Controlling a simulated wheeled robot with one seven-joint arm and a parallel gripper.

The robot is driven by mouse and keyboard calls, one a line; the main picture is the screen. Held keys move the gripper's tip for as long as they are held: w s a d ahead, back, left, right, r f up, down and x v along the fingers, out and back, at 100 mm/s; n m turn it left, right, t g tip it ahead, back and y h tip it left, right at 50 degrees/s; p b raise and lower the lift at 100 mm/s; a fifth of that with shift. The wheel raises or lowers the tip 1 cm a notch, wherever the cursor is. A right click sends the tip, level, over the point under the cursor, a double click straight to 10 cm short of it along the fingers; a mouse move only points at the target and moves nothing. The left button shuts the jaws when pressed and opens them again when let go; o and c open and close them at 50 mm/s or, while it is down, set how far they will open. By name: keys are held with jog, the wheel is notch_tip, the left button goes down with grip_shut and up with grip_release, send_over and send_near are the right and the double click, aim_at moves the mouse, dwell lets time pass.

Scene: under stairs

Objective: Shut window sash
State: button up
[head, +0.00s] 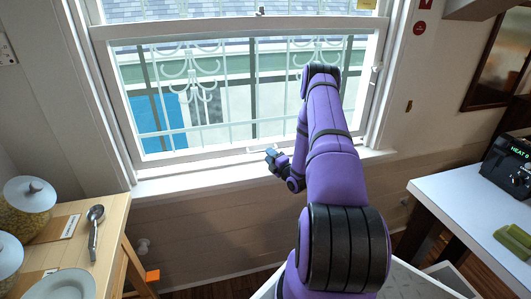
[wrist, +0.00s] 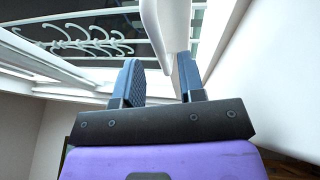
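The window sash (head: 213,156) is a white-framed lower pane in the tall window, and its bottom rail lies low, close above the sill. My gripper (head: 271,155) is at the middle of this bottom rail, with my purple arm reaching over from the right. In the wrist view, the two blue fingers of my gripper (wrist: 160,85) stand apart. A white bar (wrist: 166,35) of the window runs between them. Whether the fingers touch the bar is not clear. My arm hides part of the right side of the sash.
A white sill (head: 215,178) runs below the window. A wooden table (head: 112,215) with jars and a ladle (head: 95,230) stands at left. Floor between is partly hidden by my arm.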

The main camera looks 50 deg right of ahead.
jog(key=v, duration=0.6)
jog(key=shift+s, duration=0.4)
jog(key=shift+a, duration=0.1)
